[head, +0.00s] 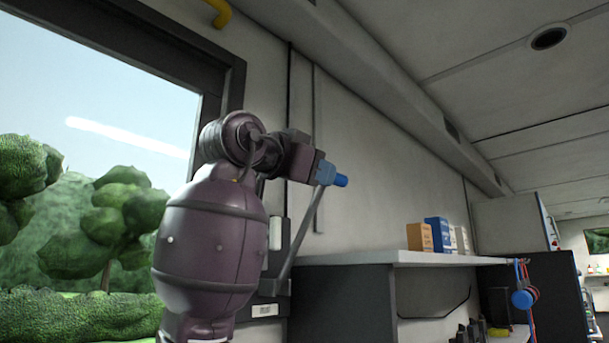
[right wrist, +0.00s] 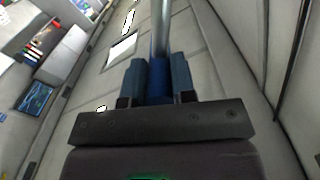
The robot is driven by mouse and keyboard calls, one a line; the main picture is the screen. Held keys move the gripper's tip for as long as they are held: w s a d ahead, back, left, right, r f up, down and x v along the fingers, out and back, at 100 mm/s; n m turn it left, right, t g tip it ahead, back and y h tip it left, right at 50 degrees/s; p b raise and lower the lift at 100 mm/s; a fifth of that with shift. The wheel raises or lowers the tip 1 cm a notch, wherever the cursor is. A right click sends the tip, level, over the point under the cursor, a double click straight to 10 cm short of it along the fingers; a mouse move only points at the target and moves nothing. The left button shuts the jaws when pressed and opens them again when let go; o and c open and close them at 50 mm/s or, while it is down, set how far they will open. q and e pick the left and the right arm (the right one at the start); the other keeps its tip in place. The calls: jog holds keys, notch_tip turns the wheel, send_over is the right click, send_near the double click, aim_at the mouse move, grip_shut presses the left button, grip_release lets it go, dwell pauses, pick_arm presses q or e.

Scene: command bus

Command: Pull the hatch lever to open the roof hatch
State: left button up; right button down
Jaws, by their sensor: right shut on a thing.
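The hatch lever (head: 304,230) is a grey metal rod with a blue grip (head: 341,180) at its upper end. It rises from a dark wall bracket (head: 272,287) and leans up to the right. My right gripper (head: 326,173) is shut on the blue grip. In the right wrist view, the two fingers of the right gripper (right wrist: 159,82) close on the blue grip (right wrist: 159,88) from both sides, and the metal rod (right wrist: 160,30) runs away beyond them. I cannot make out the roof hatch. My left gripper is not in view.
A white shelf (head: 400,257) with orange (head: 419,237) and blue (head: 437,234) boxes stands right of the lever. A blue headset (head: 523,298) hangs at its far end. A window (head: 100,130) fills the left. A yellow rail (head: 220,12) shows at the top.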

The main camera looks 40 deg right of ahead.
jog(key=shift+s+f, duration=0.2)
jog(key=shift+s, duration=0.05)
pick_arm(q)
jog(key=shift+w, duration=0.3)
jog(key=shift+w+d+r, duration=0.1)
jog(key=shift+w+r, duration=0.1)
pick_arm(e)
jog(key=c, duration=0.9)
grip_release()
jog(key=shift+c, duration=0.2)
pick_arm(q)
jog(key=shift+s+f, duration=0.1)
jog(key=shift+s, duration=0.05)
